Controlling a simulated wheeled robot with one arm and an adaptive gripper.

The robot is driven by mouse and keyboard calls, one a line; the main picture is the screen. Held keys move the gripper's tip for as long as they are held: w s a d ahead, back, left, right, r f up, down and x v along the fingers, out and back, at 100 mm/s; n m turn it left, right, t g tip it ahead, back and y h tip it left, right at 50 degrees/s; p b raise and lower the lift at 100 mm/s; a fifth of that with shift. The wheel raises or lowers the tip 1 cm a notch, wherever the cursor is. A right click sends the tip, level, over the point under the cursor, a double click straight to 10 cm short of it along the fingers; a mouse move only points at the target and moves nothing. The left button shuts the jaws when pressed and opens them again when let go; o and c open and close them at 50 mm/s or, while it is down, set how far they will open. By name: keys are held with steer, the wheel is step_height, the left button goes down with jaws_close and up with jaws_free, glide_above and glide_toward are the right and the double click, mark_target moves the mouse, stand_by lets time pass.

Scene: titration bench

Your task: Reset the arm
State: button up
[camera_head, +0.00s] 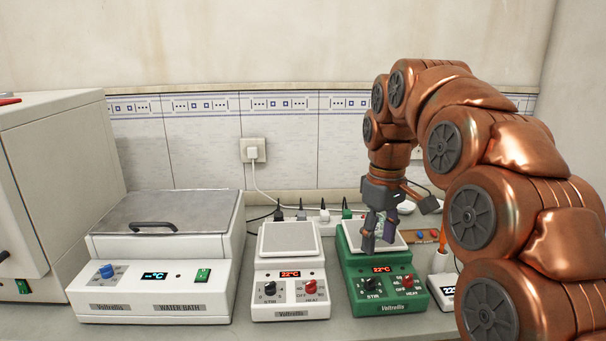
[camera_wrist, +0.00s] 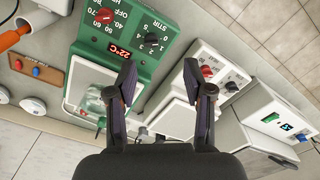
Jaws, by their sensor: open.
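My copper arm reaches in from the right, and my gripper (camera_head: 377,236) points down over the plate of the green hotplate stirrer (camera_head: 384,286). In the wrist view my gripper (camera_wrist: 160,78) is open, with its two dark fingers apart and nothing held between them. The green stirrer (camera_wrist: 110,30) lies ahead of the fingers and to the left there. A clear, greenish item (camera_wrist: 93,100), perhaps a small glass vessel, shows on its plate by the left finger. In the head view the fingers partly hide it.
A white stirrer (camera_head: 290,292) stands left of the green one, and a water bath (camera_head: 155,285) with a closed lid stands further left. A large pale cabinet (camera_head: 60,180) is at far left. A power strip (camera_head: 330,222) runs behind. An orange-handled item (camera_head: 442,238) stands right.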

steer(key=s+f+m+p, duration=0.3)
steer(key=s+p, duration=0.1)
steer(key=s, duration=1.2)
steer(key=s+f+m+g+p, duration=0.1)
steer(key=s+f+m+p, duration=0.2)
steer(key=s, duration=1.3)
steer(key=shift+s+f+m+g+p, duration=0.2)
steer(key=shift+f+m+g+p, duration=0.1)
steer(key=shift+f+p, duration=0.4)
